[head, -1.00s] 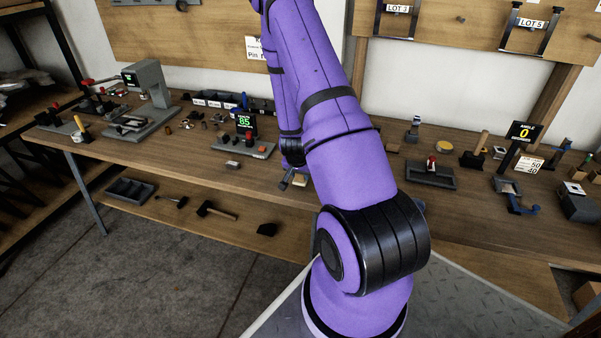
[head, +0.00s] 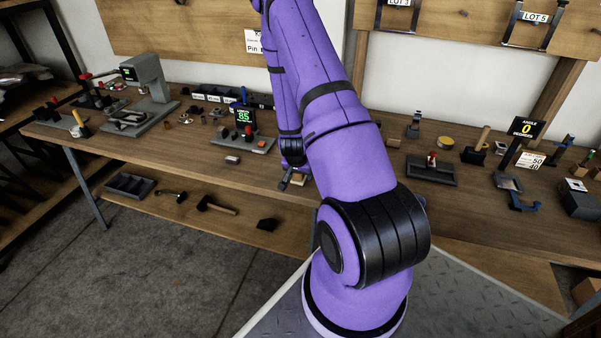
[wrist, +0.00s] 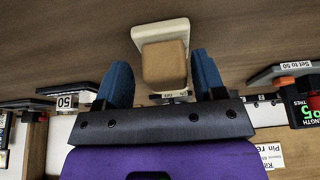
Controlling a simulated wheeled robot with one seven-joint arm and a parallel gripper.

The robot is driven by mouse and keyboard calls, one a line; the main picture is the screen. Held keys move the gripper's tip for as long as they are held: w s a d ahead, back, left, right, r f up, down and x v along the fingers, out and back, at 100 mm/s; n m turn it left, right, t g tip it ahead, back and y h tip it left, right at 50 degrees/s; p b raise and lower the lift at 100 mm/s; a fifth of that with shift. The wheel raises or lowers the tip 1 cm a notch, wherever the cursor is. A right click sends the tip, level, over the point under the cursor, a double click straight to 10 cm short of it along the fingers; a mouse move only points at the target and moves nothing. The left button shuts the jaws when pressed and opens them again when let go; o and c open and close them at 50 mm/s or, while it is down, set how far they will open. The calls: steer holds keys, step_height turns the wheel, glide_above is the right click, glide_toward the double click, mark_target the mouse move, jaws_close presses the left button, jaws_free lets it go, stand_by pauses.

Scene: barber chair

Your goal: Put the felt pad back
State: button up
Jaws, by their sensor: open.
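A tan block that looks like the felt pad (wrist: 164,65) sits on a cream-white holder (wrist: 160,31) in the wrist view. My gripper (wrist: 160,72) has two blue fingers, spread apart, one on each side of the tan block in the picture. The fingers are not closed on it, and I cannot tell how much height separates them from it. In the head view the holder (head: 299,181) shows only as a small pale patch at the bench's front edge, mostly hidden by my arm.
A dark fixture with a red knob (head: 431,167) and an angle display (head: 527,128) stand to the right. Hammers (head: 217,206) lie on the lower shelf.

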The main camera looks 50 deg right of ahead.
steer(key=a+r+n+t+y, duration=0.1)
steer(key=a+r+n, duration=0.1)
steer(key=a+r, duration=0.7)
steer(key=a+r+n+t+y, duration=0.15)
steer(key=a+r, duration=0.35)
steer(key=r, duration=0.8)
steer(key=a+r+n+t+y, duration=0.1)
steer(key=a+r+n, duration=0.2)
steer(key=a+r, duration=0.6)
steer(key=s+a+r+n, duration=0.3)
steer(key=s+a+r, duration=0.1)
steer(key=s+r, duration=0.4)
steer(key=s+a+r+n, duration=0.4)
steer(key=s+r, duration=0.4)
steer(key=s, duration=0.2)
steer(key=shift+s+r, duration=0.25)
steer(key=shift+s, duration=0.1)
steer(key=shift+d+y, duration=0.1)
steer(key=shift+y, duration=0.15)
